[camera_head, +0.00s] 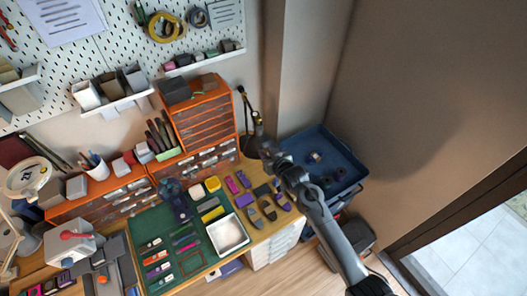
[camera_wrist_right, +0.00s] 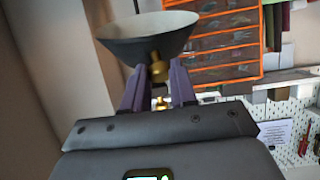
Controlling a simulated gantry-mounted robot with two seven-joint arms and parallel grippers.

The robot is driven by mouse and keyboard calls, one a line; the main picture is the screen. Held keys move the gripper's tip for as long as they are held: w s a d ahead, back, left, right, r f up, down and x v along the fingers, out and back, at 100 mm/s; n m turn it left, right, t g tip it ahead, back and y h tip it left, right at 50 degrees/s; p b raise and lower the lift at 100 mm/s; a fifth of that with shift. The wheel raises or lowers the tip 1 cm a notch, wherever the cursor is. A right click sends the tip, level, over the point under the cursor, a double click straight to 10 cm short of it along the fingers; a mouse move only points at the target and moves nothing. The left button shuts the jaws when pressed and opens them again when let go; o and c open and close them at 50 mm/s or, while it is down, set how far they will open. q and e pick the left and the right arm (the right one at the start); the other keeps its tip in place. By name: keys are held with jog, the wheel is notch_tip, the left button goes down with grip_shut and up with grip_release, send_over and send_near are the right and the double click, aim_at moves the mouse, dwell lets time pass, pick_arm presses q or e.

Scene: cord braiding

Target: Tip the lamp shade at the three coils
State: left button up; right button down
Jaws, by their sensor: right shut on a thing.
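The lamp shade (camera_wrist_right: 150,42) is a dark cone with a pale inside and a brass neck (camera_wrist_right: 156,68). In the right wrist view, my right gripper (camera_wrist_right: 158,76) is shut on the brass neck, and the wide mouth faces the top of the picture. In the head view, the shade (camera_head: 249,147) hangs beside the right end of the orange drawers, with my right gripper (camera_head: 272,155) at it. Small dark round things, perhaps the three coils (camera_head: 316,157), lie in a blue bin (camera_head: 347,151); they are too small to tell surely. My left gripper is out of view.
A workbench with a green mat (camera_head: 150,222), a white tray (camera_head: 227,233) and several small tools lies below. A wall corner (camera_head: 297,70) rises behind the shade. Wood floor (camera_head: 290,278) shows in front.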

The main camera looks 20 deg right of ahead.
jog(key=shift+f, duration=0.1)
jog(key=c, duration=0.9)
grip_release()
jog(key=shift+s, duration=0.1)
jog(key=b+v, duration=0.1)
jog(key=v, duration=0.9)
jog(key=shift+s+r, duration=0.2)
jog(key=shift+s, duration=0.1)
jog(key=shift+d, duration=0.1)
